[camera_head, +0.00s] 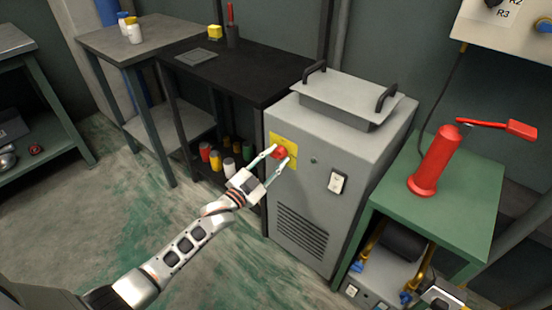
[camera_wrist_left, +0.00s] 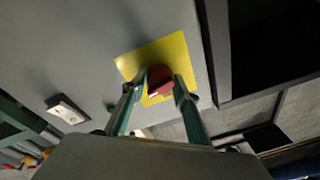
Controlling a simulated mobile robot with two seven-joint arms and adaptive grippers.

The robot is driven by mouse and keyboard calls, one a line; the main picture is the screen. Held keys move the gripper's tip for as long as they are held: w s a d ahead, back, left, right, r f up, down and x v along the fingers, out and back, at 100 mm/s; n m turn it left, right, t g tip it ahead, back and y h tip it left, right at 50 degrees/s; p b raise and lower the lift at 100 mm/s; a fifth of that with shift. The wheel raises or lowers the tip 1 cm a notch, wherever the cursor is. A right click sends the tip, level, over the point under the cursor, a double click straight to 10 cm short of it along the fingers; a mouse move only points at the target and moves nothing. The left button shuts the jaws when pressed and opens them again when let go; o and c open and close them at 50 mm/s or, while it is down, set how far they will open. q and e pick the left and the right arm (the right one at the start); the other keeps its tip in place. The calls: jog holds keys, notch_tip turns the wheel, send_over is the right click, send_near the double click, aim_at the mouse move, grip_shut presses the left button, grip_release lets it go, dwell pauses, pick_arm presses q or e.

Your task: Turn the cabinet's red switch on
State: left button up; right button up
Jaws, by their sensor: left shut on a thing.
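The grey cabinet (camera_head: 318,190) stands in the middle of the head view. Its red switch (camera_head: 280,152) sits on a yellow plate (camera_head: 290,162) at the upper left of the front face. My left gripper (camera_head: 279,158) reaches the switch from the left, its two fingers on either side of the red knob. In the left wrist view the fingers are shut on the red switch (camera_wrist_left: 159,77), with the yellow plate (camera_wrist_left: 175,50) behind it. The switch's exact turn angle is hard to tell.
A white rocker switch (camera_head: 338,182) and a vent (camera_head: 302,232) are on the cabinet's front. A black table (camera_head: 255,78) with bottles below stands to the left. A green table (camera_head: 465,195) with a red hand pump (camera_head: 435,162) stands to the right.

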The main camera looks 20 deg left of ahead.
pick_arm(q)
jog(key=shift+f+m, duration=0.1)
jog(key=shift+m, duration=1.2)
jog(key=o, duration=1.1)
jog(key=shift+a, duration=0.1)
jog(key=v, duration=1.2)
jog(key=shift+a, duration=0.1)
